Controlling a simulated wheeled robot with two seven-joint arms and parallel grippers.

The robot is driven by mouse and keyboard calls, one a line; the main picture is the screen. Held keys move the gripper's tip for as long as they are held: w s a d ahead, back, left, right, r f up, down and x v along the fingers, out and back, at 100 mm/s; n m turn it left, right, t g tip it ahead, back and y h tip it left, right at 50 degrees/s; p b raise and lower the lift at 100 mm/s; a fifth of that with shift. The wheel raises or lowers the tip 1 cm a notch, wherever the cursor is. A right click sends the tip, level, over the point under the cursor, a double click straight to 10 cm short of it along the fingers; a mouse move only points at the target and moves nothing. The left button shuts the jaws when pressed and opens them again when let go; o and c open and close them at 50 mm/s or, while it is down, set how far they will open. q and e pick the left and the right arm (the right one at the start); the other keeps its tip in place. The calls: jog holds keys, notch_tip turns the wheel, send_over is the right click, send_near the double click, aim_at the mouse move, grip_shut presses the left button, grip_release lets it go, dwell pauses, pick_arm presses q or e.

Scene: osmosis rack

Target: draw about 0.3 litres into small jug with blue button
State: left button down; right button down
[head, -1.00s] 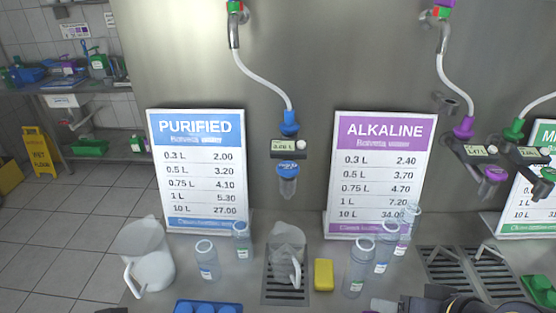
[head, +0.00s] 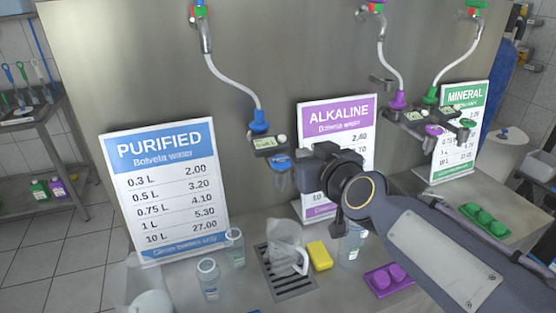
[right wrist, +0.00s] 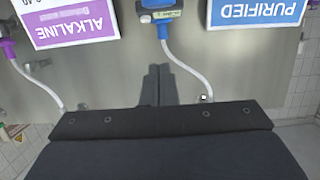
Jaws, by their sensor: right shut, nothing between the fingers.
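The small clear jug (head: 284,236) stands on the drain grate (head: 288,286), its handle to the right. My left gripper is out of view.
The PURIFIED sign (head: 167,190) stands left, and the ALKALINE sign (head: 338,118) stands behind my right arm. Clear bottles (head: 208,280), a yellow sponge (head: 320,256) and a purple tray (head: 389,280) surround the grate. A larger jug (head: 150,302) is at the front left.

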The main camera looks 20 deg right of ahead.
jog(key=shift+d, duration=0.1)
jog(key=p, duration=0.2)
send_over(287, 159)
jog(key=s+a, duration=0.1)
jog(key=s, duration=0.2)
notch_tip(287, 159, down, 2)
jog(key=f, duration=0.1)
jog(key=f+b, duration=0.1)
jog(key=f, duration=0.1)
jog(key=shift+w+f, duration=0.15)
jog(key=shift+w, duration=0.15)
jog(key=shift+f+b, duration=0.3)
jog(key=shift+f, duration=0.3)
jog(key=shift+a, duration=0.1)
